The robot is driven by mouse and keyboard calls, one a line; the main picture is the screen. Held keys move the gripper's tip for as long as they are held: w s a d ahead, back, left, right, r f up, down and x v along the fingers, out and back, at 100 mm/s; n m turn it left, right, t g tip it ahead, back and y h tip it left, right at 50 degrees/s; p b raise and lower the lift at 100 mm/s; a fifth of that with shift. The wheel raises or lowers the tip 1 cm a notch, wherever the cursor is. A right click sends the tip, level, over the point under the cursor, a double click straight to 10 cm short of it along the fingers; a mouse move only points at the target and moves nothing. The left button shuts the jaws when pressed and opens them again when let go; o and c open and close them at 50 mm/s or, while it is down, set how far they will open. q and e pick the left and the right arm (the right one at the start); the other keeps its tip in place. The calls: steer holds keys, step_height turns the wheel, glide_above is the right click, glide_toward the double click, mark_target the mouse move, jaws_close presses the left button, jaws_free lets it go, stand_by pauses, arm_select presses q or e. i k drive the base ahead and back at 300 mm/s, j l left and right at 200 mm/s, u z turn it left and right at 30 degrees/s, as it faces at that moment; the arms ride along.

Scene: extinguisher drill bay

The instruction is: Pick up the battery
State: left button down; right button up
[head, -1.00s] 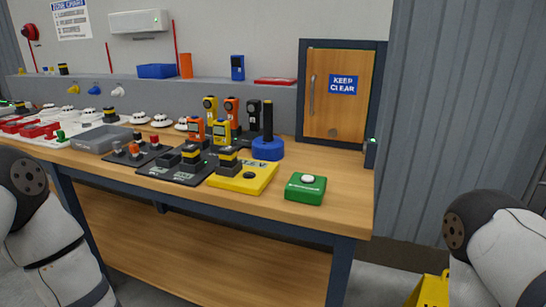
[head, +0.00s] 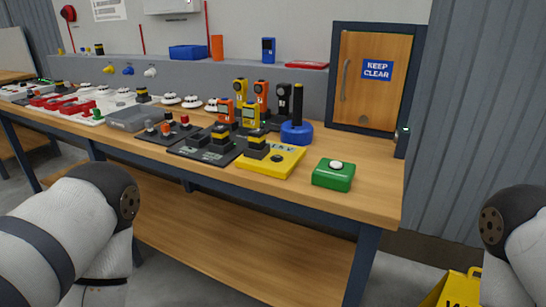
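Dark blocks with a yellow band look like batteries, but I cannot tell which one the task means. One block (head: 220,135) stands on a black charging pad (head: 197,156) on the bench. Another banded block (head: 257,142) stands on a yellow unit (head: 283,165) just right of the pad. A similar banded block (head: 142,94) is further left among white round devices. Only the upper links of my two arms show, at the lower left and the right edge. Neither gripper is in view.
A green box with a white button (head: 333,174) sits near the front right of the wooden bench (head: 372,203). Behind the pad are orange, yellow and black handheld devices and a blue-based black post (head: 297,128). Bare wood lies at the right end.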

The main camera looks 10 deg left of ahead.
mark_target(256, 138)
steer(key=i+j+z, duration=0.1)
steer(key=i+j, duration=0.2)
steer(key=i, duration=0.15)
steer(key=i+j, duration=0.3)
steer(key=i+z, duration=0.05)
steer(key=i, duration=0.1)
